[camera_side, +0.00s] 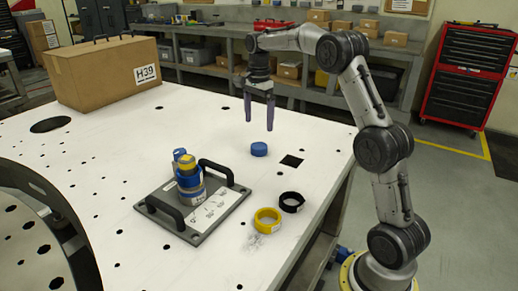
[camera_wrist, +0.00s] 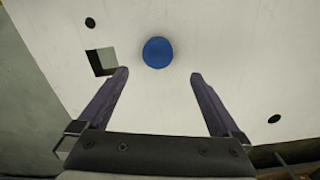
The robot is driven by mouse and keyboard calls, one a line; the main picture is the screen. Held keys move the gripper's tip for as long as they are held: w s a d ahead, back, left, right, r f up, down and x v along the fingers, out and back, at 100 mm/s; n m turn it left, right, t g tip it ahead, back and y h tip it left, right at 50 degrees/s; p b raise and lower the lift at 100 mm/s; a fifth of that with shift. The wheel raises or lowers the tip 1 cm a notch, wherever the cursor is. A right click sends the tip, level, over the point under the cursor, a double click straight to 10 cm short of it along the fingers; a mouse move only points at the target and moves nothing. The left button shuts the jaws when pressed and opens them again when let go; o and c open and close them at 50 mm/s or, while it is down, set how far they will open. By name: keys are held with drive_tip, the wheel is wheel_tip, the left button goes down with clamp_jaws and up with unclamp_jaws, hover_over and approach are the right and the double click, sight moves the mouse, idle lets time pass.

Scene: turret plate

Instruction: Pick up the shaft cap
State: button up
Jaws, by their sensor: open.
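The shaft cap looks to be the small blue round piece (camera_side: 259,149) lying on the white table, apart from the other parts. In the wrist view the blue piece (camera_wrist: 157,52) shows as a disc beyond the fingertips and between their lines. My gripper (camera_side: 258,125) is open and empty above the table, with its purple fingers pointing down over the area of the blue piece. In the wrist view my gripper (camera_wrist: 159,75) has its two fingers spread wide, and nothing is between them.
A grey plate (camera_side: 225,207) with black handles carries a blue and yellow turret stack (camera_side: 188,180). A yellow ring (camera_side: 267,221) and a black ring (camera_side: 292,202) lie near the table's right edge. A square hole (camera_side: 292,161) is right of the blue piece. A cardboard box (camera_side: 103,75) stands far left.

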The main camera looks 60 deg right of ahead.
sight(259, 146)
wheel_tip(259, 146, down, 3)
drive_tip(key=shift+r, duration=0.1)
drive_tip(key=shift+s+a+f, duration=0.1)
drive_tip(key=shift+a+f, duration=0.05)
drive_tip(key=shift+f, duration=1.2)
drive_tip(key=shift+s+a+f, duration=0.1)
drive_tip(key=shift+a+f, duration=0.05)
drive_tip(key=shift+f, duration=1.15)
drive_tip(key=shift+c, duration=0.3)
drive_tip(key=c, duration=1.3)
drive_tip(key=shift+r, duration=0.15)
